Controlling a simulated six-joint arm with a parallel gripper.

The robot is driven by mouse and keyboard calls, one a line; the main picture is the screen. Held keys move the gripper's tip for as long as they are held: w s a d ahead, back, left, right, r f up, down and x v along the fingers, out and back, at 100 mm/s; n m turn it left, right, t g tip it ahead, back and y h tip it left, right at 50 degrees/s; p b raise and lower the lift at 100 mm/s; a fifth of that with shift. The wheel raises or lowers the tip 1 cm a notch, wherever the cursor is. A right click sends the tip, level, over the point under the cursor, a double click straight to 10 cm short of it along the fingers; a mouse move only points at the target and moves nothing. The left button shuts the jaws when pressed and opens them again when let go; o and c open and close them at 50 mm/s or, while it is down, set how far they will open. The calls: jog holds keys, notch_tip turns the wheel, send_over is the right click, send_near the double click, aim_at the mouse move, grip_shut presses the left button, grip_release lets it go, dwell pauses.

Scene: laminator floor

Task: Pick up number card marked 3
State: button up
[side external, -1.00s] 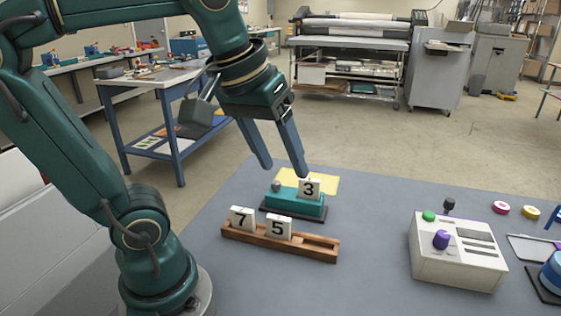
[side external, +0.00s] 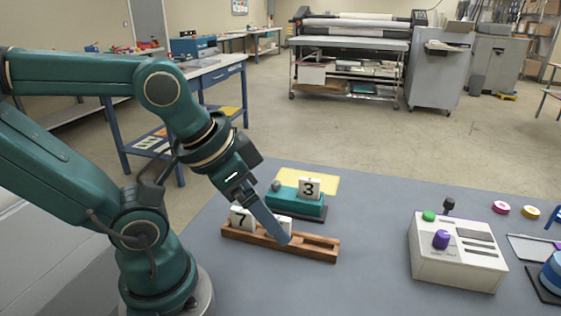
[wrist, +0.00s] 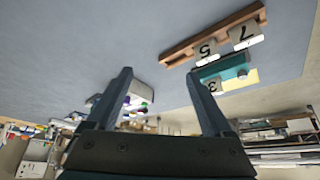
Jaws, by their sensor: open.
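The white number card marked 3 (side external: 310,187) stands upright on the teal block (side external: 312,209). It also shows in the wrist view (wrist: 213,87), beside one finger and partly hidden by it. My gripper (side external: 283,238) is in front of the wooden rack (side external: 318,248), left of and nearer than card 3, and not touching that card. In the side view one finger covers most of card 5. The wrist view shows both fingers (wrist: 160,73) apart with nothing held between them.
Card 7 (side external: 241,217) and card 5 (wrist: 207,50) stand in the rack. A yellow sheet (side external: 325,179) lies behind the teal block. A white control box (side external: 455,265) with coloured knobs stands at right. The mat between rack and box is clear.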

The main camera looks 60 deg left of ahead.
dwell(0.3)
jog(key=w+a+r+n+t+y, duration=0.1)
jog(key=w+a+r+n, duration=0.15)
jog(key=w, duration=0.35)
jog(key=n+g+y, duration=0.2)
jog(key=n, duration=0.4)
send_near(309, 180)
jog(key=w+d, duration=0.2)
jog(key=shift+n+g, duration=0.25)
jog(key=shift+g, duration=0.45)
jog(key=a+f, duration=0.2)
jog(key=f, duration=0.1)
jog(key=w+a+f, duration=0.1)
jog(key=f, duration=0.1)
jog(key=shift+a+f, duration=0.1)
jog(key=shift+f, duration=0.15)
jog(key=shift+w+a+f, duration=0.1)
jog(key=shift+a+f, duration=0.15)
jog(key=shift+f, duration=0.4)
jog(key=shift+x, duration=2)
